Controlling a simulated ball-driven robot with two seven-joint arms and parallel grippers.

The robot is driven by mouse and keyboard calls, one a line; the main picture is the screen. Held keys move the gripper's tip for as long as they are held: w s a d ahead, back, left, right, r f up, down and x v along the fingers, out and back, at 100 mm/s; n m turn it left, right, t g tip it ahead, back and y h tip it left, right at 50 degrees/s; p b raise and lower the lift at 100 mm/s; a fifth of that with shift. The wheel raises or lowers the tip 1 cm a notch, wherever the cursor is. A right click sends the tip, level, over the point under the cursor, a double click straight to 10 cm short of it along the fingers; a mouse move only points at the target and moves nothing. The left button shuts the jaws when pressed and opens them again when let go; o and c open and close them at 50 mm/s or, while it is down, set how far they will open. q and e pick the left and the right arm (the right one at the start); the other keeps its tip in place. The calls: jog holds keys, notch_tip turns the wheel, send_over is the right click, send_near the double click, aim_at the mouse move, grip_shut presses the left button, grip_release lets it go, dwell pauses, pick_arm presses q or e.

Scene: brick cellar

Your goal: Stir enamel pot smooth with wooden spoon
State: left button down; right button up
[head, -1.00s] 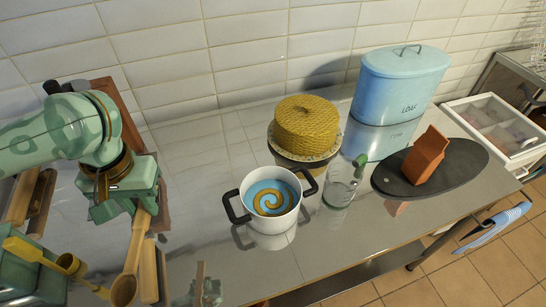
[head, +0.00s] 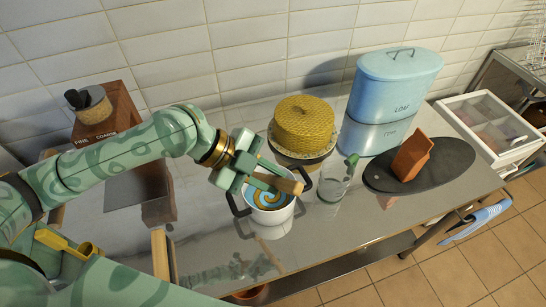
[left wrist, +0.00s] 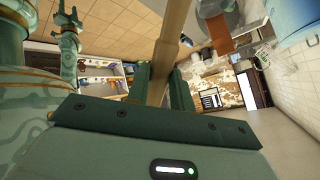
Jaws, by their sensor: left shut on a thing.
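The white enamel pot (head: 268,217) with black handles stands on the steel table. Its blue contents (head: 264,199) show a yellow-brown swirl, partly covered by my left gripper. My left gripper (head: 272,178) is shut on the wooden spoon (head: 290,186) over the pot. The spoon slants across the pot's far right rim; I cannot tell whether it touches the contents. Its shaft (left wrist: 172,35) runs up between the fingers in the left wrist view.
A glass jar (head: 333,184) stands close right of the pot, and a yellow cake-like round (head: 304,124) behind it. A blue loaf tin (head: 395,88), a dark oval board (head: 440,165) with an orange-brown block (head: 411,155), and a grater box (head: 103,108) stand farther out.

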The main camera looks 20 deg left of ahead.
aim_at(280, 190)
pick_arm(q)
jog(key=shift+w+d+r+m+g+h+p, duration=0.1)
jog(key=shift+w+r+m+g+h+p, duration=0.5)
jog(key=shift+m+g+h, duration=0.25)
jog(key=shift+w+m+g+h+p, duration=0.3)
jog(key=shift+w+m+h, duration=0.15)
jog(key=shift+h, duration=0.1)
jog(key=shift+s+d+f+p, duration=0.2)
jog(key=shift+s+d+f, duration=0.2)
jog(key=shift+s, duration=0.25)
jog(key=shift+s+d+f+p, duration=0.25)
jog(key=shift+s+d+f, duration=0.15)
jog(key=shift+s, duration=0.25)
jog(key=shift+s+d+f+p, duration=0.2)
jog(key=shift+s+d+f, duration=0.2)
jog(key=shift+s, duration=0.25)
jog(key=shift+s+d+f+p, duration=0.7)
jog(key=shift+s+d+f, duration=0.45)
jog(key=shift+s, duration=0.6)
jog(key=w+a+f+b, duration=0.4)
jog(key=w+f+b, duration=0.3)
jog(key=b, duration=0.8)
jog(key=shift+w+a+f, duration=0.2)
jog(key=shift+a+f, duration=0.2)
jog(key=shift+f, duration=1.1)
jog(key=shift+s+d, duration=0.1)
jog(key=shift+s, duration=0.1)
